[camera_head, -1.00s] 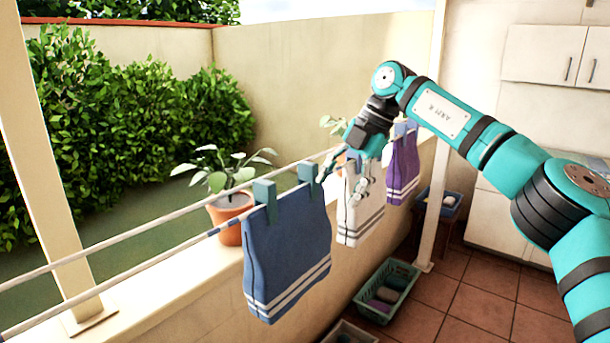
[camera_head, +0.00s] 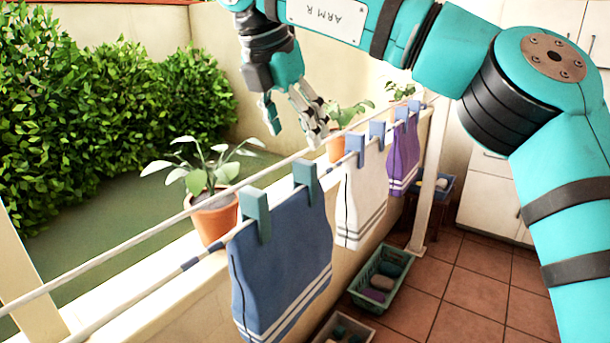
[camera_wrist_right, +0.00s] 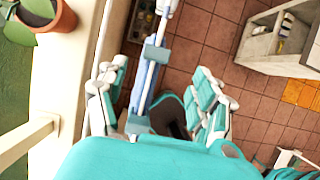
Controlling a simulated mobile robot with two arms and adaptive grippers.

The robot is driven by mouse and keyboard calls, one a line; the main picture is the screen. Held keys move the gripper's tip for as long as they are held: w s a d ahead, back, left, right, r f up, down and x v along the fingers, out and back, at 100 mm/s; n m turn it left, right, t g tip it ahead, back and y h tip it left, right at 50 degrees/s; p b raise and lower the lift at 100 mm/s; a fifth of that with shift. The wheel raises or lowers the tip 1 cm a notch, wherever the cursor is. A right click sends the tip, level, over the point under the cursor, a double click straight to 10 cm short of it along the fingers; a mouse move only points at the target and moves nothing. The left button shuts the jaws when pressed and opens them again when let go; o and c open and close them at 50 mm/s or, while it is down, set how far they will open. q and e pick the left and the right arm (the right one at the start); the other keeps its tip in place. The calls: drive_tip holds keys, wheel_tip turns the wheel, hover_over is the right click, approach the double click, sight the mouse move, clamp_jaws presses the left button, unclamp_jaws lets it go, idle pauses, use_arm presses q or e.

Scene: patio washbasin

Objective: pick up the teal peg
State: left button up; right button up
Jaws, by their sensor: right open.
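Two teal pegs, a nearer one (camera_head: 255,212) and a farther one (camera_head: 305,180), clip a blue towel (camera_head: 282,262) to the front clothesline. My right gripper (camera_head: 294,133) is open and empty, pointing down above the lines near the farther peg. In the right wrist view, my right gripper (camera_wrist_right: 157,88) has its fingers spread either side of the line. Two pegs show there, one farther up (camera_wrist_right: 157,54) and one lower (camera_wrist_right: 137,125), neither visibly touched. My left gripper is not in view.
Blue pegs (camera_head: 376,134) hold a white towel (camera_head: 361,195) and a purple towel (camera_head: 403,158) farther along. A potted plant (camera_head: 213,218) stands on the wall ledge behind the lines. A green basket (camera_head: 368,303) is on the tiled floor.

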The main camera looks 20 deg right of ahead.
sight(304, 162)
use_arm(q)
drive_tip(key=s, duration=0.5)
use_arm(e)
drive_tip(key=x, duration=0.4)
drive_tip(key=shift+a+p, duration=0.1)
drive_tip(key=shift+p, duration=0.2)
drive_tip(key=shift+x, duration=1)
drive_tip(key=p+x, duration=0.1)
drive_tip(key=x, duration=0.1)
drive_tip(key=shift+w+f, duration=0.2)
drive_tip(key=shift+f, duration=0.1)
drive_tip(key=p+x, duration=0.1)
drive_tip(key=x, duration=0.2)
drive_tip(key=shift+w+f+p, duration=0.15)
drive_tip(key=shift+f+p, duration=0.15)
drive_tip(key=shift+p, duration=0.05)
drive_tip(key=shift+d+f, duration=0.25)
drive_tip(key=shift+f, duration=0.2)
drive_tip(key=shift+c, duration=1.4)
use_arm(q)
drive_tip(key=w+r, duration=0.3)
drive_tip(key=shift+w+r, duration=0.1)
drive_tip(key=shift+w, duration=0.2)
use_arm(e)
drive_tip(key=c, duration=0.7)
